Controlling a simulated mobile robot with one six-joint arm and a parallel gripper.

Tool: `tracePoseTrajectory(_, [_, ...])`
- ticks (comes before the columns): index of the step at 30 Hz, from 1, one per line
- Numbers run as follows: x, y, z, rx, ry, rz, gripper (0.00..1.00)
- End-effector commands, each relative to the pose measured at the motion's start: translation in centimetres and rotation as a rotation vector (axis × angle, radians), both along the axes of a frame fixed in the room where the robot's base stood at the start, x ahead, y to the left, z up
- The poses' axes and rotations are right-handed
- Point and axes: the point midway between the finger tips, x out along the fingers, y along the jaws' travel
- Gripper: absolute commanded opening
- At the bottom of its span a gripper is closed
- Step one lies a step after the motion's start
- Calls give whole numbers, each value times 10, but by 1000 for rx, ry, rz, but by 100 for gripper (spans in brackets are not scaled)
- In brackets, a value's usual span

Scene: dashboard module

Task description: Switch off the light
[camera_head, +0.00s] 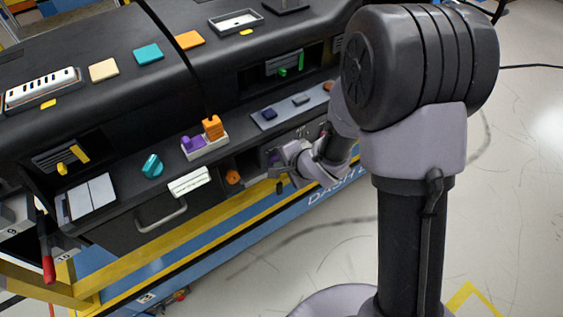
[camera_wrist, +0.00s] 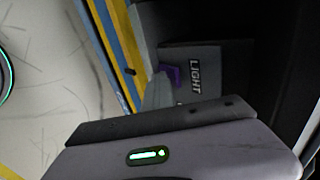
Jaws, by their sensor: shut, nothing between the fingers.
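A panel marked LIGHT (camera_wrist: 194,76) shows in the wrist view, turned on its side. A purple switch (camera_wrist: 173,74) sits beside the lettering, partly hidden by my grey finger. My gripper (camera_wrist: 160,90) is shut and empty, with its tip at or very near the switch; I cannot tell whether they touch. In the head view my gripper (camera_head: 279,160) is at the front face of the dashboard, right of the orange knob (camera_head: 232,177). A small purple part (camera_head: 273,157) shows by the fingertips there. The switch's position, on or off, cannot be read.
The dashboard (camera_head: 110,38) fills the left, with purple and orange rocker pieces (camera_head: 203,138), a teal knob (camera_head: 152,165), a white piece (camera_head: 188,181) and a drawer handle (camera_head: 161,217) along its front. Blue and yellow edging runs below. The floor (camera_head: 515,210) at right is open.

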Motion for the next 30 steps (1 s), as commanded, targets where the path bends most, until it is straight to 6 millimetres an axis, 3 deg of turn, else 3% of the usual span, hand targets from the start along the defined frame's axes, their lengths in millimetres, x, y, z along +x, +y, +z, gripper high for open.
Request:
tracePoseTrajectory(18, [1,0,18,1,-5,1,0])
tracePoseTrajectory(30, [0,1,19,0,-4,1,0])
